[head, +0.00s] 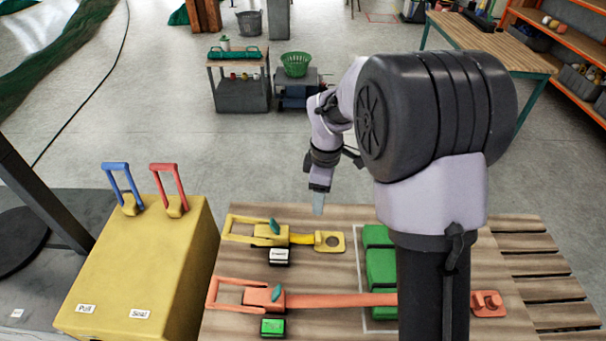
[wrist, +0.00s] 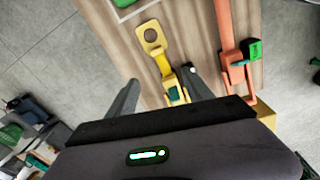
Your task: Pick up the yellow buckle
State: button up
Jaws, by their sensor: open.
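The yellow buckle (head: 264,231) lies on the wooden slatted table, with a teal lever and a yellow loop handle at its left. A short yellow strap joins it to a yellow end plate (head: 331,241) with a round hole. My gripper (head: 319,207) hangs above the table's far side, beyond the strap and apart from it. In the wrist view the open, empty fingers (wrist: 160,76) point toward the table. The yellow buckle (wrist: 174,92) appears between them, nearer the right finger, its lower part hidden by the gripper body.
An orange buckle (head: 264,296) with a long orange strap lies nearer on the table. Small label boxes (head: 279,257) sit beside the buckles. Green blocks (head: 381,268) stand to the right. A yellow box (head: 140,260) with blue and red levers stands at the left.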

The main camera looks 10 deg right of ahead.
notch_tip(320, 180, down, 4)
jog(key=w+n, duration=0.2)
jog(key=b, duration=0.4)
send_over(320, 235)
jog(key=a, duration=0.1)
jog(key=shift+g, duration=0.3)
notch_tip(320, 235, down, 12)
jog(key=shift+s+f, duration=0.15)
jog(key=f+b, duration=0.1)
jog(key=f, duration=0.1)
jog(key=d+f+b, duration=0.1)
jog(key=f+b, duration=0.1)
jog(key=f, duration=0.1)
jog(key=shift+f, duration=0.3)
jog(key=shift+r, duration=0.2)
jog(key=shift+c, duration=0.2)
grip_shut()
